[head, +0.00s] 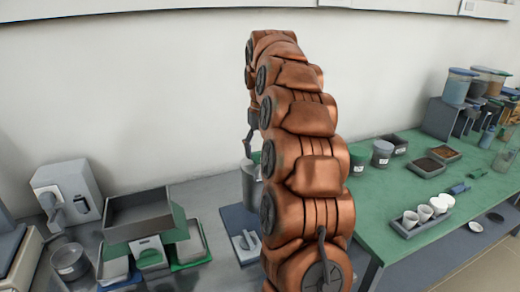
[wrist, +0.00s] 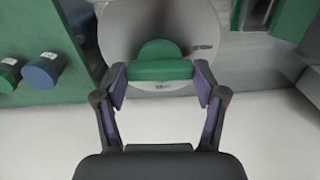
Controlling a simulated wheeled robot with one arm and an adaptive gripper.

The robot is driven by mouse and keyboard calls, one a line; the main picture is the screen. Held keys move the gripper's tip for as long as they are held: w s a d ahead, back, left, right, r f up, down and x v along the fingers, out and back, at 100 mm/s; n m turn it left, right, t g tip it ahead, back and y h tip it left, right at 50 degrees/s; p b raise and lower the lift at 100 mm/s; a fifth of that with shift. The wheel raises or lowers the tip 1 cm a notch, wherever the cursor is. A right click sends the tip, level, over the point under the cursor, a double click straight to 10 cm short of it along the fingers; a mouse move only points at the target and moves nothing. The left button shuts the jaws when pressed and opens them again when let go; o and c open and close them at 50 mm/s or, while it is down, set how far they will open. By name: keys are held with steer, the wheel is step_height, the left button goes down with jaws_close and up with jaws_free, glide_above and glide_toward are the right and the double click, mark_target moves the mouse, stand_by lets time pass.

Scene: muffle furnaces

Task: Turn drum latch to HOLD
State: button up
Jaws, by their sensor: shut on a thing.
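The drum latch (wrist: 160,70) is a green bar with a rounded green part behind it, on a round grey drum face (wrist: 120,30) in the wrist view. The bar lies level in that picture. My gripper (wrist: 161,76) has one purple-padded finger at each end of the bar and is shut on it. Small dark markings sit beside and below the latch, too small to read. In the head view my copper-coloured arm covers much of the middle, and the latch and my gripper cannot be made out there.
A green bench (head: 390,225) at the right holds a tray of white cups (head: 424,212), jars and dark trays. At the left stand a grey open bin (head: 140,215), a grey machine (head: 68,190) and a metal pot (head: 70,262). Two lidded jars (wrist: 42,70) show in the wrist view.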

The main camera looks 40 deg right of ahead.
steer(key=shift+w+n, duration=0.1)
steer(key=shift+n, duration=0.3)
steer(key=o, duration=1)
steer(key=shift+c, duration=0.2)
steer(key=shift+o, duration=0.9)
